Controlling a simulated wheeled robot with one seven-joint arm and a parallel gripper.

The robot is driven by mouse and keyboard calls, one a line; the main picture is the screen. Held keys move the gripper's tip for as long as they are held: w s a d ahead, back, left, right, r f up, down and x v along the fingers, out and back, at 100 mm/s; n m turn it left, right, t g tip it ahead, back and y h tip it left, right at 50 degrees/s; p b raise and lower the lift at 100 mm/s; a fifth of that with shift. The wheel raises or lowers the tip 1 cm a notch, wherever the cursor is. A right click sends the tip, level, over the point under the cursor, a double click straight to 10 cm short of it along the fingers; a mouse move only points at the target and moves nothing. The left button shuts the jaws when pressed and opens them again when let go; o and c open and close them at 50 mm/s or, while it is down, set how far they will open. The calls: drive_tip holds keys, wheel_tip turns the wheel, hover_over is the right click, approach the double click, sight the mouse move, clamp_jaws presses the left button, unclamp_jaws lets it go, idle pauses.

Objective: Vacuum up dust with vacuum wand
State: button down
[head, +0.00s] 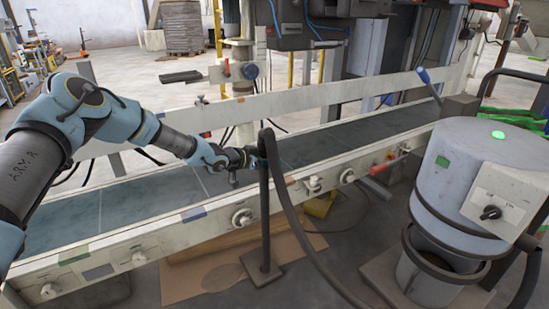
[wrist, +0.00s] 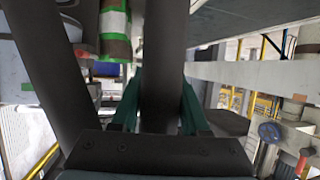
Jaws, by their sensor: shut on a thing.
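The vacuum wand (head: 265,215) is a dark upright tube with a flat floor nozzle (head: 261,268) at its foot. My gripper (head: 259,154) is shut on the upper tube, in front of the conveyor. In the wrist view the tube (wrist: 165,65) runs between my two green fingers (wrist: 160,112). A dull round patch (head: 221,273), which looks like dust, lies on the brown floor sheet just left of the nozzle. The grey vacuum canister (head: 448,178) stands at the right, with a lit green lamp on top and a dial box.
A dark hose (head: 310,250) hangs from the wand's top and runs down toward the lower right. The conveyor (head: 200,185) with side knobs crosses the scene behind the wand. A yellow object (head: 320,206) lies beneath it. Some floor right of the nozzle is clear.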

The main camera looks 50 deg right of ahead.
drive_tip(key=w+a+p, duration=0.3)
drive_tip(key=w+a, duration=0.2)
drive_tip(key=a, duration=0.8)
drive_tip(key=w+a+p, duration=0.4)
drive_tip(key=w+a, duration=0.1)
drive_tip(key=a, duration=0.8)
drive_tip(key=shift+w, duration=0.15)
idle(1.9)
drive_tip(key=shift+a+r, duration=0.1)
drive_tip(key=shift+a, duration=0.05)
drive_tip(key=s+a+r+p, duration=0.1)
drive_tip(key=s+a, duration=0.2)
drive_tip(key=s, duration=0.5)
drive_tip(key=s+a+r+p, duration=0.1)
drive_tip(key=s+a+p, duration=0.1)
drive_tip(key=s, duration=0.6)
drive_tip(key=shift+s+a, duration=0.4)
drive_tip(key=shift+a, duration=0.35)
